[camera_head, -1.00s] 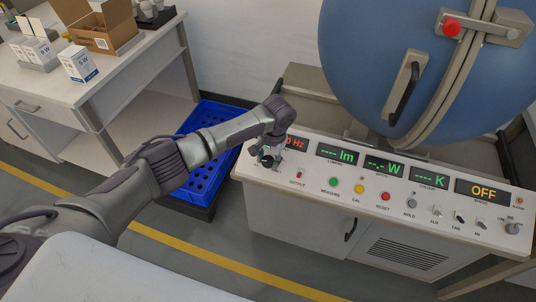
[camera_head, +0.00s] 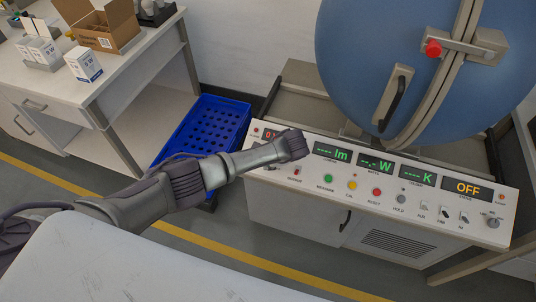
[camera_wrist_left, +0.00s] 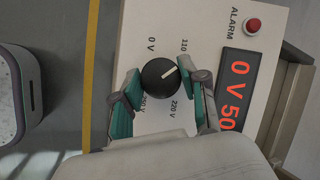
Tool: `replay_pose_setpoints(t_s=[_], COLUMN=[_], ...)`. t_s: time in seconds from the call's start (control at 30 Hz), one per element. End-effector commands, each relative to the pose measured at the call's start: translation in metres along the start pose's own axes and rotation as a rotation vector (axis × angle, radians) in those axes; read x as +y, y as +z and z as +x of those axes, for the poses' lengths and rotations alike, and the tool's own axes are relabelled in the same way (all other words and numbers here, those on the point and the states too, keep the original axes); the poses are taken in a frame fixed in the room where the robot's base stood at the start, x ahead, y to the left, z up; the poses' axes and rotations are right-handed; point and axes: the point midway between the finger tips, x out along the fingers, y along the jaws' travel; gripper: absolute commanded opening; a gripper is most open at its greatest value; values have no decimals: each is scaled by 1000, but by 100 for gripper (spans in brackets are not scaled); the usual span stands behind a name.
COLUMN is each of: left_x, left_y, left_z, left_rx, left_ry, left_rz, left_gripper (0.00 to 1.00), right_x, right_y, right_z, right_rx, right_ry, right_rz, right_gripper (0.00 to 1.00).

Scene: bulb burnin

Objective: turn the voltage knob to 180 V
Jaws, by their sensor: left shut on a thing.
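The voltage knob (camera_wrist_left: 160,82) is round and black with a white pointer line. In the left wrist view its pointer is angled toward the upper right, on the side of the 110 V and 220 V marks. The supply display (camera_wrist_left: 238,88) beside it reads 0 V and 50 in red. My left gripper (camera_wrist_left: 165,80) is shut on the knob, with a teal-padded finger on each side. In the head view my left arm hides the knob and gripper; a sliver of the red display (camera_head: 270,134) shows. My right gripper is not in view.
The white console (camera_head: 300,212) carries green displays, coloured buttons and switches. A red alarm lamp (camera_wrist_left: 254,24) sits by the supply display. A large blue sphere (camera_head: 385,50) stands behind. A blue crate (camera_head: 232,112) and a bench (camera_head: 130,60) are on the left.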

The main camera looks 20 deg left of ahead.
Motion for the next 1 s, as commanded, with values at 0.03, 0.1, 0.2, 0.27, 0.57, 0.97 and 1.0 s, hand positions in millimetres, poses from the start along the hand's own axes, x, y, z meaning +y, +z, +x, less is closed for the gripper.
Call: replay_pose_setpoints(t_s=[0.03, 0.1, 0.2, 0.27, 0.57, 0.97, 1.0], left_x=[0, 0, 1, 0, 2, 3, 3], left_y=[1, 1, 1, 1, 1, 1, 1], left_z=[-3, -3, -3, -3, -2, -1, 0], left_rx=[3, 5, 9, 11, 22, 32, 33], left_ry=[-20, -50, -93, -119, -235, -330, -335], left_rz=[42, 100, 186, 237, 470, 655, 665], left_gripper=[8, 8, 8, 8, 8, 8, 8], right_x=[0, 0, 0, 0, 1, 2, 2], right_y=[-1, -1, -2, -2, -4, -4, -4], right_z=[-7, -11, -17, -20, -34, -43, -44], right_rx=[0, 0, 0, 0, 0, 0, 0], right_ry=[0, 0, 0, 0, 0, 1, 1], right_rz=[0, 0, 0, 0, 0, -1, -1], right_gripper=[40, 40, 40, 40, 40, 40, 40])
